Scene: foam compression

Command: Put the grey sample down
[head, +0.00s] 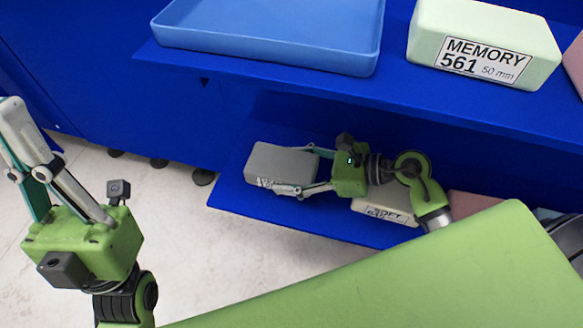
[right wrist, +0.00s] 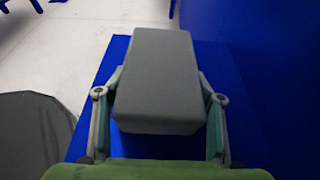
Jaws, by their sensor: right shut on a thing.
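The grey sample (head: 281,161) is a block with a label on its front side, at the left end of the lower blue shelf (head: 235,197) in the head view. My right gripper (head: 302,170) reaches in from the right, shut on it with one finger along each long side. In the right wrist view the sample (right wrist: 155,75) lies between the fingers of the right gripper (right wrist: 158,97), above the blue surface. I cannot tell whether its underside touches the shelf. My left gripper (head: 20,150) is at the left, away from the shelf, its fingertips near the picture edge.
A pale labelled block (head: 386,211) lies on the lower shelf under my right arm, with a reddish block (head: 475,205) further right. The upper shelf holds a blue tray (head: 270,57) and a pale green MEMORY 561 block (head: 485,42). The pale floor (head: 180,250) is open at left.

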